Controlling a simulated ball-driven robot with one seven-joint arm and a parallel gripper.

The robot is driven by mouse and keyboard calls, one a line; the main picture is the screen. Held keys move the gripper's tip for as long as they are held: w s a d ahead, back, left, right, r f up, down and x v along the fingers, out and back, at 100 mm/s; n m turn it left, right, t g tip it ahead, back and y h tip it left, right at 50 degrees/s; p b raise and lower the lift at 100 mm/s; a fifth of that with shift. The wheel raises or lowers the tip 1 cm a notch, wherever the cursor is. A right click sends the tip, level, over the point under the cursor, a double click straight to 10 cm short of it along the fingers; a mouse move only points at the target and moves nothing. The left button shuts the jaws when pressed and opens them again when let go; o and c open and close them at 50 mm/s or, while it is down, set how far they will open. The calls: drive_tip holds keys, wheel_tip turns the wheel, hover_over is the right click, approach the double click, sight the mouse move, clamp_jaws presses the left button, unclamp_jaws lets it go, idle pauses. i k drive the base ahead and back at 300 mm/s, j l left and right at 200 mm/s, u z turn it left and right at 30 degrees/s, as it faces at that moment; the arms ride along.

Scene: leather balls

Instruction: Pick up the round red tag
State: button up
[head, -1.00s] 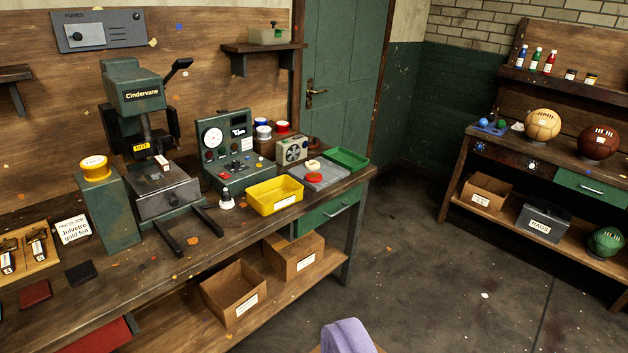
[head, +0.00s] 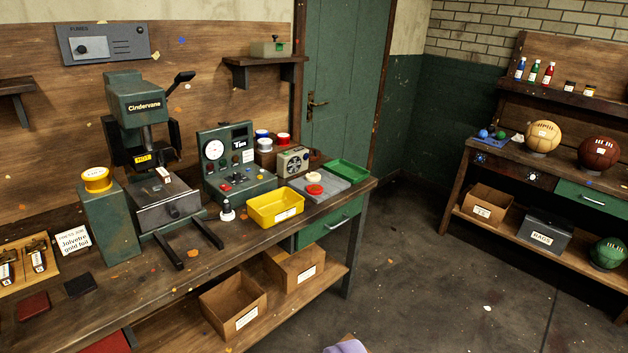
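The round red tag (head: 314,190) appears as a small flat red disc on a grey slab (head: 335,192) near the right end of the workbench. A round cream-coloured piece (head: 314,177) lies just behind it on the same slab. The red disc is uncovered in this view. My gripper is not in view.
A yellow tray (head: 262,212) stands left of the slab and a green tray (head: 347,171) behind it. A radio (head: 292,162), a control box (head: 228,182) and a green press (head: 138,110) stand farther left. A purple object (head: 346,347) pokes up at the bottom edge.

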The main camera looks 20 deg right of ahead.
sight(311, 190)
drive_tip(key=i+l+u, duration=0.4)
drive_tip(key=i+l, duration=2.8)
